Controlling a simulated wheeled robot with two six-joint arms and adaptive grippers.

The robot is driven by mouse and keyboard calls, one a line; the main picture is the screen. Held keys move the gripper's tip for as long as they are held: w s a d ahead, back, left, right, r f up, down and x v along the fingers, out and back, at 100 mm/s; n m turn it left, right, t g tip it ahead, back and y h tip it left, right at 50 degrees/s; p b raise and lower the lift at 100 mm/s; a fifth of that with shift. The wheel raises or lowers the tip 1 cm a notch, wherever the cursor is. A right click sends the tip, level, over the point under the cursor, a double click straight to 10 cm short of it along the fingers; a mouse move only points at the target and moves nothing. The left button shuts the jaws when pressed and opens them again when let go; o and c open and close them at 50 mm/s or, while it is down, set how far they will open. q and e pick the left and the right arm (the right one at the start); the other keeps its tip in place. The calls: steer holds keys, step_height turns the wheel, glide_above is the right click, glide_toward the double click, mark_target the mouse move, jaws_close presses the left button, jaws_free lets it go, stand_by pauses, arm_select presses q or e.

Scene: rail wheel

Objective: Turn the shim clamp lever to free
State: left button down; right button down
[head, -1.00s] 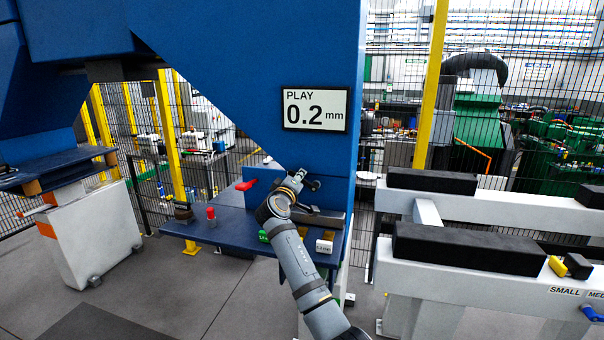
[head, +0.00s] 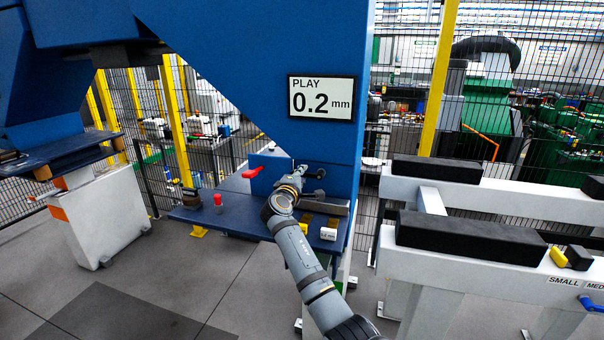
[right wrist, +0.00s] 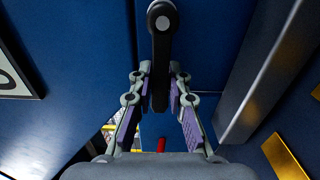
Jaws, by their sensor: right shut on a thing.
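The black lever (right wrist: 161,50) hangs from a round pivot in the right wrist view, against the blue panel. In the head view its pivot end (head: 318,173) shows on the blue machine, just right of my gripper. My right gripper (right wrist: 160,88) is shut on the lower part of the lever, a purple-padded finger on each side. In the head view the right gripper (head: 298,170) is small and partly hidden by its own wrist. No free or clamped marking can be read beside the lever. My left gripper is out of view.
A display (head: 321,98) reads PLAY 0.2 mm. A red handle (head: 252,172) and a red knob (head: 218,200) are left of my wrist. A grey bar (right wrist: 255,75) runs right of the lever. A white labelled block (head: 328,234) sits on the blue shelf (head: 190,216).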

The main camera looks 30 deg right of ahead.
steer(key=shift+f, duration=0.2)
steer(key=c, duration=1.3)
jaws_free()
steer(key=shift+o, duration=0.2)
steer(key=shift+r, duration=0.1)
steer(key=v, duration=1.2)
